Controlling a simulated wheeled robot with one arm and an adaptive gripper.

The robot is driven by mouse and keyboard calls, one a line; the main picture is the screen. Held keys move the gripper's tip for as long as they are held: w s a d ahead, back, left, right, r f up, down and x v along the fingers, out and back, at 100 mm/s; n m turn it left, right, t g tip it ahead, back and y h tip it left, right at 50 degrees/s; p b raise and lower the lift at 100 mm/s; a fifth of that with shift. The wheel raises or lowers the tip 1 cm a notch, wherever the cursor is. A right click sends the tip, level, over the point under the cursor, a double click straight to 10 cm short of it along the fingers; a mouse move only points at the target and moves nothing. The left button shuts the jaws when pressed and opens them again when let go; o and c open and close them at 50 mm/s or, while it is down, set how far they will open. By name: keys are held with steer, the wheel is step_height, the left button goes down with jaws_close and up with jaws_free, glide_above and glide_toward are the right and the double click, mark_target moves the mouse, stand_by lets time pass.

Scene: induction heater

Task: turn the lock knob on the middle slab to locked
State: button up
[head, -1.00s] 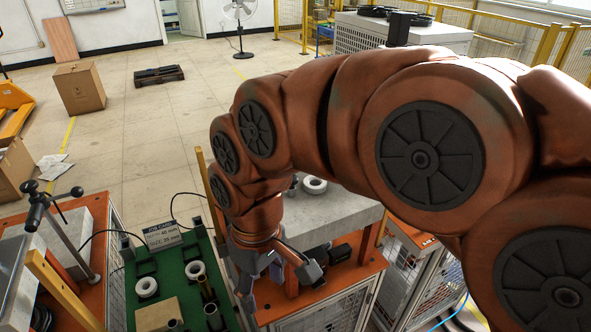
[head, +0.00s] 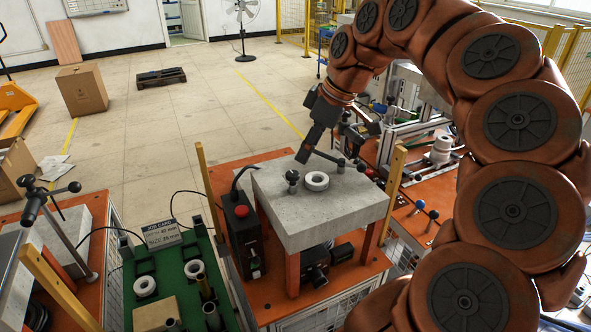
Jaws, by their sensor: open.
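The middle slab (head: 285,215) is a thick grey block on orange legs on an orange-topped bench. On its top are a white ring (head: 316,181), a small dark upright knob (head: 292,179) left of the ring, and a dark bar handle with ball ends (head: 340,163) behind it. I cannot tell which of these is the lock knob or how it is set. My gripper (head: 338,144) is open and empty above the slab's back edge, fingers pointing down. One finger is close to the bar handle; I cannot tell whether they touch. My gripper partly hides the handle's left end.
A dark box with a red button (head: 241,211) stands at the slab's left. A green tray (head: 196,243) with rings and cylinders lies further left. A left slab (head: 75,240) carries a post with a T-handle. Yellow posts (head: 396,171) flank the middle bench. Machinery stands at the back right.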

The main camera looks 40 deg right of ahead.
mark_target(294, 174)
steer(key=shift+p+x, duration=1.25)
steer(key=shift+x, duration=2.45)
steer(key=shift+a, duration=0.1)
jaws_close()
